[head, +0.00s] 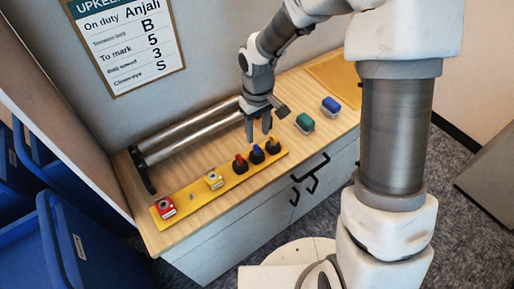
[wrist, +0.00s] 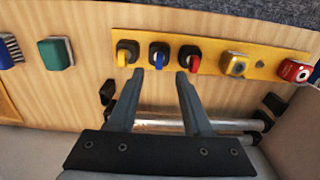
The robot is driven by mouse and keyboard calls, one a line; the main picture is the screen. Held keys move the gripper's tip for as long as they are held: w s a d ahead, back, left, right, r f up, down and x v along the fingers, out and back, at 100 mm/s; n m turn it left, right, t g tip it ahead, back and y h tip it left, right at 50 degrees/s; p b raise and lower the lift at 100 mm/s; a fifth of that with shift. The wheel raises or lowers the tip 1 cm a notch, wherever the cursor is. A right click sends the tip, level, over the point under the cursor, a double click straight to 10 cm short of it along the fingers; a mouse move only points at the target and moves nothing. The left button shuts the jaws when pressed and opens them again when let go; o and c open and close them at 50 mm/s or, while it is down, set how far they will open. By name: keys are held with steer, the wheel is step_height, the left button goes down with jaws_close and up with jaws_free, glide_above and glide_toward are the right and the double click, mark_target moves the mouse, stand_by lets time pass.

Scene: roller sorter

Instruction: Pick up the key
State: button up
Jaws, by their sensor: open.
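A yellow strip (head: 190,196) on the wooden bench top carries three black round units with key-like coloured tabs: red (head: 240,164), blue (head: 257,154) and yellow (head: 272,145). In the wrist view the tabs run yellow (wrist: 122,57), blue (wrist: 159,58), red (wrist: 194,62). I cannot tell which of them is the key. My gripper (head: 259,132) points down above these units, open and empty. In the wrist view its fingertips (wrist: 160,72) lie either side of the blue unit, apart from it in the picture.
A silver-topped yellow piece (head: 213,181) and a red piece (head: 165,208) stand farther along the strip. Two metal rollers (head: 190,135) lie behind it. A green block (head: 305,123) and a blue brush (head: 331,106) stand at right. Blue bins (head: 90,250) stand at left.

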mark_target(257, 146)
steer(key=shift+w+a+f+p, duration=0.1)
steer(key=shift+w+f+p, duration=0.1)
steer(key=shift+f, duration=1.75)
steer(key=shift+w+f+p, duration=0.1)
steer(key=shift+f+p, duration=0.05)
steer(key=shift+f, duration=1.8)
jaws_close()
